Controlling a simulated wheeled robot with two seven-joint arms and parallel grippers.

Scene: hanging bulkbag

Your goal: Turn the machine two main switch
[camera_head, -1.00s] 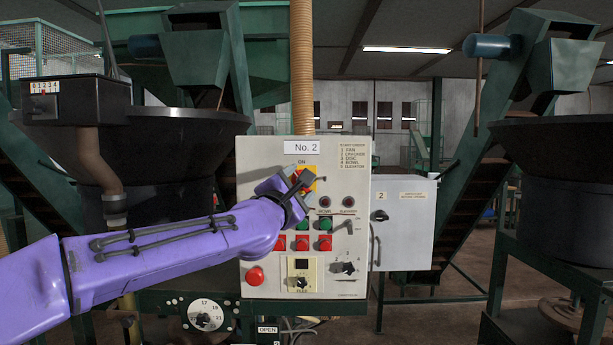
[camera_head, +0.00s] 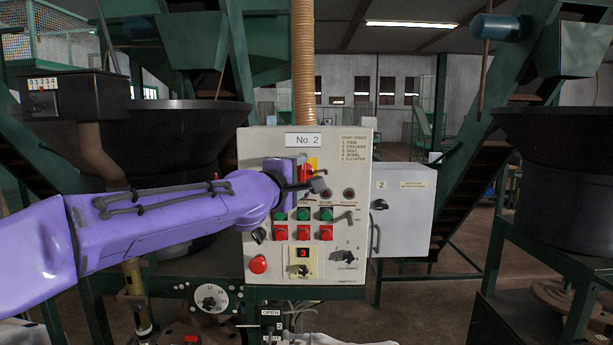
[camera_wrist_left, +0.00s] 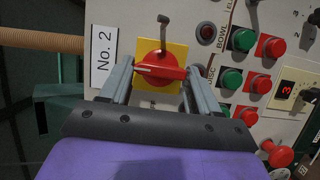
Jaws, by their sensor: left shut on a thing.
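The machine two control panel (camera_head: 265,150) is a cream box labelled "No. 2" (camera_head: 303,140). Its main switch (camera_wrist_left: 160,72) is a red knob on a yellow plate (camera_wrist_left: 174,50), in the wrist view. In the head view the switch (camera_head: 306,170) is partly hidden behind my left gripper (camera_head: 304,184). My left gripper (camera_wrist_left: 160,78) is shut on the red knob, with one finger on each side of it. The knob's handle lies across the wrist picture. My right gripper is in neither view.
Below the switch are green buttons (camera_head: 327,214), red buttons (camera_head: 326,233), a lit display reading 3 (camera_head: 303,253) and a red stop button (camera_head: 258,265). A grey box marked 2 (camera_head: 405,225) stands right of the panel. Dark bowls flank it.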

